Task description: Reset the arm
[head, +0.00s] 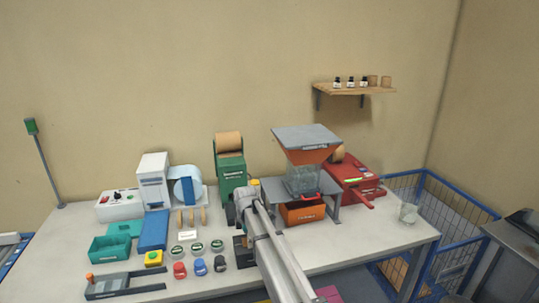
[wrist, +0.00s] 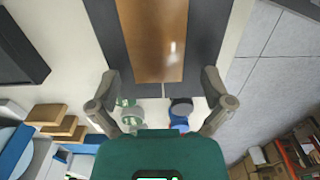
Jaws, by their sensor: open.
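My arm reaches up from the bottom middle of the head view, and its gripper (head: 243,212) is over the table just in front of the green machine with a brown roll (head: 231,172). In the wrist view my gripper (wrist: 162,104) has its two fingers wide apart with nothing held between them. A green body with a small lit display (wrist: 150,155) fills the bottom of that view. A brown strip on a dark grey surface (wrist: 152,42) lies at the top. The fingertips are partly hidden by my arm in the head view.
Small jars with coloured lids (head: 200,267) stand left of my arm on the white table (head: 70,240). An orange-and-grey hopper (head: 308,150) and a red machine (head: 355,182) stand to the right. A wall shelf (head: 354,90) holds small bottles.

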